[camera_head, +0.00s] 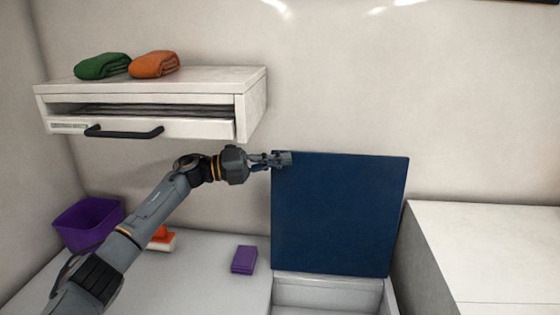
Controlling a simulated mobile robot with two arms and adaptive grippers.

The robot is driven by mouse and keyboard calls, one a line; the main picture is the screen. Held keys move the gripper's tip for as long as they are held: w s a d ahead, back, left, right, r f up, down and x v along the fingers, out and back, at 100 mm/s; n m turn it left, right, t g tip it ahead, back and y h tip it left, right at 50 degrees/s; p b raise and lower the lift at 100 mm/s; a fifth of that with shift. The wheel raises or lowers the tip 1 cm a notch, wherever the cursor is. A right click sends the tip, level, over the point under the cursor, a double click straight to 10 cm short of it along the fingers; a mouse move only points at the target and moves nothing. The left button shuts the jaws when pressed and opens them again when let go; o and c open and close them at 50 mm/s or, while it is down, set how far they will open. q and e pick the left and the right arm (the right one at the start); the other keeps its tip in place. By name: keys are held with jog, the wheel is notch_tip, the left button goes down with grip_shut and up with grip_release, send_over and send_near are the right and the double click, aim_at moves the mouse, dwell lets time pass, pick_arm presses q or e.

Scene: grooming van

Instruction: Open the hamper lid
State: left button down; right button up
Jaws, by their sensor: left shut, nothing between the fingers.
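The hamper lid (340,215) is a dark blue panel standing upright, raised against the back wall. Below it the white hamper (325,292) shows its open top; its inside is only partly in view. My left gripper (286,159) is shut and empty at the lid's upper left corner. It overlaps the corner in the picture; I cannot tell whether it touches the lid. My right gripper is not in view.
A white wall shelf with a drawer (190,127) and dark handle hangs above my left arm, with green (103,66) and orange (154,64) towels on top. A purple bin (88,222) and a purple block (244,260) rest on the left counter. A white counter (490,250) stands right.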

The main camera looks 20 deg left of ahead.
pick_arm(q)
jog(key=shift+a, duration=0.1)
jog(key=v, duration=1.1)
jog(key=shift+s+a, duration=0.25)
jog(key=shift+a, duration=0.05)
jog(key=shift+f, duration=0.15)
